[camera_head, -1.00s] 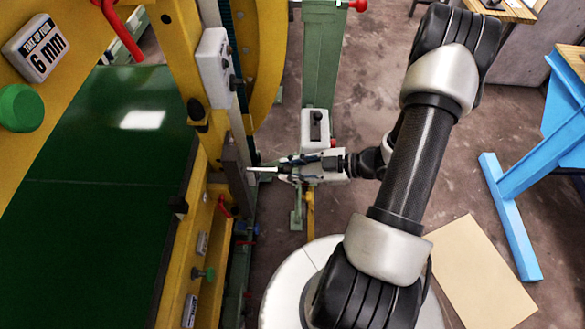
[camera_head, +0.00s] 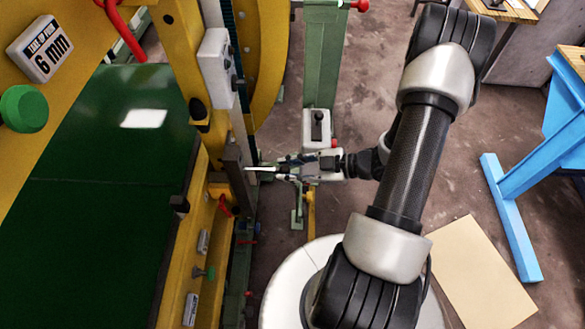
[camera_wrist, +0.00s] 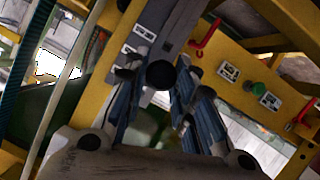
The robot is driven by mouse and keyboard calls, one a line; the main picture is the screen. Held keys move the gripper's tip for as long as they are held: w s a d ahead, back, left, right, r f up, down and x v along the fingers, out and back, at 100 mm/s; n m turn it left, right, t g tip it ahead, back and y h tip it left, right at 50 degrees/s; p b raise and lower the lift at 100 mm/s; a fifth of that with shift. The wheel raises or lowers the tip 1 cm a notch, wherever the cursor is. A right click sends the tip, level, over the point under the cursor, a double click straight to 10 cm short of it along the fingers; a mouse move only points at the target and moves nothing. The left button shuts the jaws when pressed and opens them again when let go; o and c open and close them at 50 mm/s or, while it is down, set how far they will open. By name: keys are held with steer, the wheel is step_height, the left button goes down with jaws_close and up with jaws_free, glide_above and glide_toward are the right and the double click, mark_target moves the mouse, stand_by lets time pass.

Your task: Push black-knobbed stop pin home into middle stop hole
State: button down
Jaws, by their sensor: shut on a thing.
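My gripper (camera_head: 288,169) reaches left toward the yellow machine in the head view. A thin silver pin (camera_head: 258,169) sticks out of its tip, pointing left. The pin's tip is at the edge of an upright grey stop bar (camera_head: 231,165); I cannot tell whether it is in a hole. In the wrist view a round black knob (camera_wrist: 160,74) sits between my fingertips, in front of the grey bar (camera_wrist: 177,27) with small white labels. My gripper is shut on this knobbed pin.
The yellow frame (camera_head: 185,60) and green panel (camera_head: 95,190) fill the left. A red hook (camera_head: 225,205) lies just below the bar; it also shows in the wrist view (camera_wrist: 207,35). A green post (camera_head: 323,60) stands behind my gripper.

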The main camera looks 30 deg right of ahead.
mark_target(258, 169)
steer(key=shift+w+a, duration=0.75)
steer(key=shift+a, duration=0.4)
steer(key=shift+w+a, duration=0.8)
steer(key=shift+a, duration=0.3)
steer(key=shift+w+a, duration=0.75)
steer(key=shift+a, duration=0.4)
steer(key=c, duration=1.2)
jaws_free()
steer(key=shift+c, duration=0.2)
steer(key=shift+d, duration=0.1)
steer(key=v, duration=1.2)
